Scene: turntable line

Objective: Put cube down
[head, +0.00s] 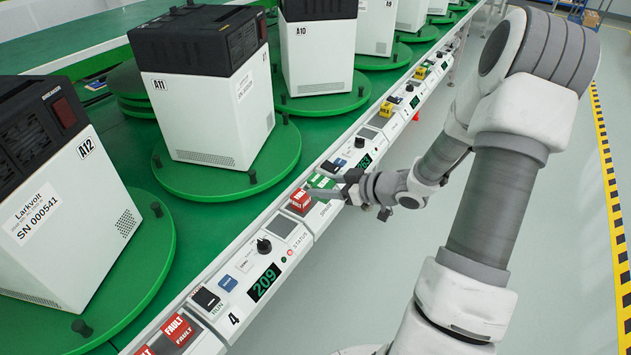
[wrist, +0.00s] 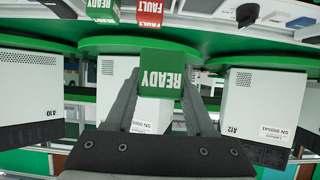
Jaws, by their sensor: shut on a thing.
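A green cube marked READY (wrist: 162,72) is between the two fingers of my gripper (wrist: 160,95) in the wrist view. My gripper is shut on it. In the head view my gripper (head: 328,190) reaches from the right over the panel rail. Green shows around its fingertips there, but I cannot tell the held cube from another green one. A red FAULT cube (head: 300,201) sits on the rail just left of the fingers. The wrist view shows a red FAULT cube (wrist: 150,13) beside a second green READY cube (wrist: 102,10) at the top.
White machines with black tops stand on round green turntables (head: 270,165) left of the rail. The nearer panel carries a 209 display (head: 263,283), a black knob (head: 264,246) and two red FAULT cubes (head: 178,329). The floor right of my arm is clear, with a yellow-black stripe (head: 606,165).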

